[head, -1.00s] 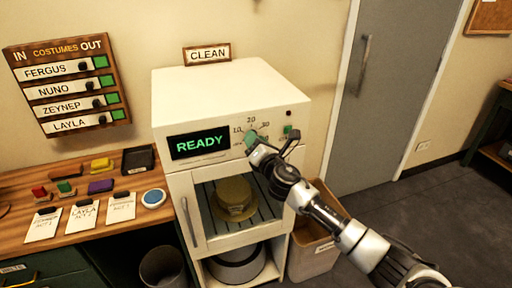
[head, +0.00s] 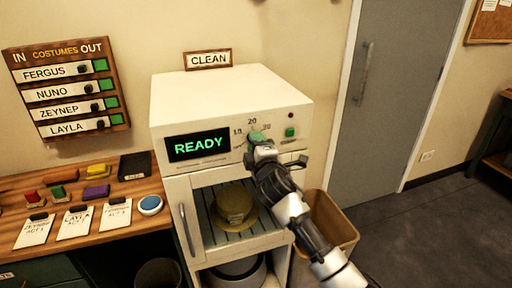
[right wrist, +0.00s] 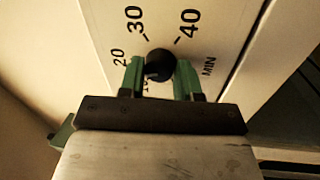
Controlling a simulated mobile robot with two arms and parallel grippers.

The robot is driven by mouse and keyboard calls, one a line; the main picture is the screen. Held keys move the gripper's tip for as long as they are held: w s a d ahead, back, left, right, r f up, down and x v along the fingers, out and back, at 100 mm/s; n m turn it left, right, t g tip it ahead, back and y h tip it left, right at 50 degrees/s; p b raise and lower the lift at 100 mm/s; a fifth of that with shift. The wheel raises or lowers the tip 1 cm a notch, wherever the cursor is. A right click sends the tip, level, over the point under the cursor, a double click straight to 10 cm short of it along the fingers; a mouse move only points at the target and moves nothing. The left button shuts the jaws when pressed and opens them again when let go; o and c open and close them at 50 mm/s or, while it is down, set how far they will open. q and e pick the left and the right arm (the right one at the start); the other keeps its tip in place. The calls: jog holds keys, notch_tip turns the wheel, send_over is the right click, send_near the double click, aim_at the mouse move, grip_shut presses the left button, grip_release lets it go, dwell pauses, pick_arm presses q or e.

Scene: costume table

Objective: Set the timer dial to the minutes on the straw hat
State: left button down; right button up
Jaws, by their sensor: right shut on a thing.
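The timer dial is a dark round knob (right wrist: 160,65) on the front panel of the white cabinet (head: 225,95). In the right wrist view it sits between the green fingers of my right gripper (right wrist: 160,80), which is shut on it. In the head view my right gripper (head: 255,140) covers the dial. Marks 10, 20 and 30 show around it in the head view, and 20, 30, 40 and MIN in the wrist view. The dial's pointer is hidden. The straw hat (head: 235,205) is on a rack inside the cabinet; its minutes are unreadable. My left gripper is out of view.
The display (head: 198,145) reads READY. A green button (head: 290,132) and a small red light (head: 291,115) are right of the dial. A wooden counter (head: 160,220) with cards and stamps is at left.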

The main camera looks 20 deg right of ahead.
jog(key=shift+a+m+h, duration=0.1)
jog(key=shift+m+h, duration=0.2)
jog(key=shift+m, duration=1.5)
jog(key=o, duration=0.9)
jog(key=s, duration=0.3)
jog(key=s+f+b, duration=0.1)
jog(key=s, duration=0.3)
jog(key=s+b, duration=0.1)
jog(key=s, duration=0.2)
jog(key=shift+s+a+f, duration=0.2)
jog(key=shift+s+f, duration=0.05)
jog(key=shift+s, duration=0.1)
